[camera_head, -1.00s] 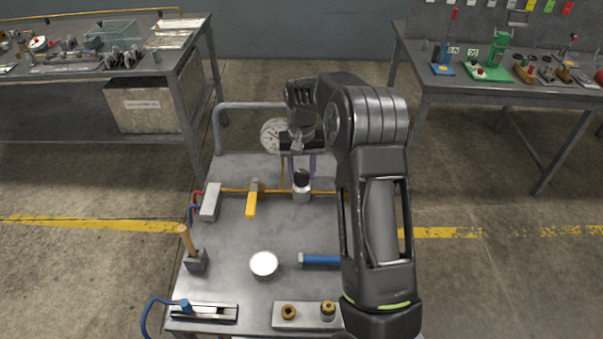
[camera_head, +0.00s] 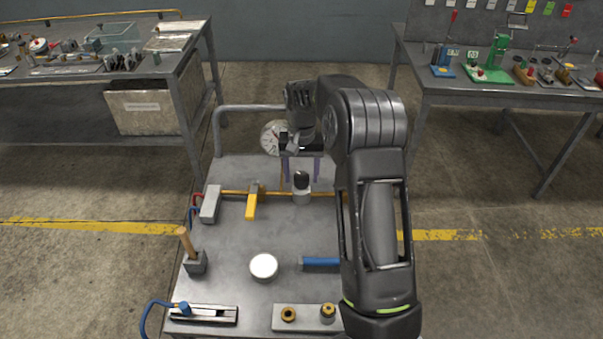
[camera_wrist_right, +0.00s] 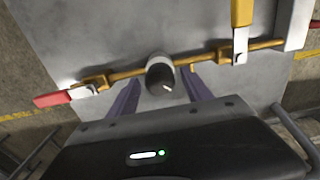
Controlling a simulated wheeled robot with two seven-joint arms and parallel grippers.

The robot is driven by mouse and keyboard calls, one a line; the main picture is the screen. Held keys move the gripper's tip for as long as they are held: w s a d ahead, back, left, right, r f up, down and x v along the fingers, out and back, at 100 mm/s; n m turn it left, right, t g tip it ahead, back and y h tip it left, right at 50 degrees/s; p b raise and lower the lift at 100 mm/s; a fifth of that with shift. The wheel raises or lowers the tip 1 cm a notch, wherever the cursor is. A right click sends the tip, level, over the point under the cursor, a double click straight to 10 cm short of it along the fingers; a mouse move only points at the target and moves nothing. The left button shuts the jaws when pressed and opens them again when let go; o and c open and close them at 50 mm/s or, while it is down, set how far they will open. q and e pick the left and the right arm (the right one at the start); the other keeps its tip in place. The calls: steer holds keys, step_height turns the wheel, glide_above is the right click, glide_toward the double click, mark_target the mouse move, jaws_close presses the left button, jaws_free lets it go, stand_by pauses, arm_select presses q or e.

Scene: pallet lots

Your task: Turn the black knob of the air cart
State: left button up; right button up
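The black knob (camera_head: 302,179) sits on a silver regulator body (camera_head: 302,195) on the air cart (camera_head: 235,240), in line with a yellow pipe. In the right wrist view the knob (camera_wrist_right: 160,79) has a small pale mark on its top. My right gripper (camera_head: 302,167) is just behind the knob in the head view, its purple fingers pointing down. In the right wrist view the open fingers (camera_wrist_right: 163,98) stand apart, one on either side of the knob, with no visible contact. My left gripper is not in view.
A yellow-handled valve (camera_head: 252,205) and a grey block (camera_head: 210,204) are left of the knob. A white gauge (camera_head: 270,138) stands behind, partly hidden by my right gripper. A white round cap (camera_head: 264,266) and blue cylinder (camera_head: 321,264) lie nearer. My right arm covers the cart's right side.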

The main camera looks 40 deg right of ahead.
mark_target(302, 176)
steer(key=shift+r, duration=0.1)
step_height(302, 176, up, 8)
steer(key=shift+f+b, duration=0.2)
steer(key=shift+b, duration=0.4)
steer(key=shift+f, duration=0.1)
stand_by(0.4)
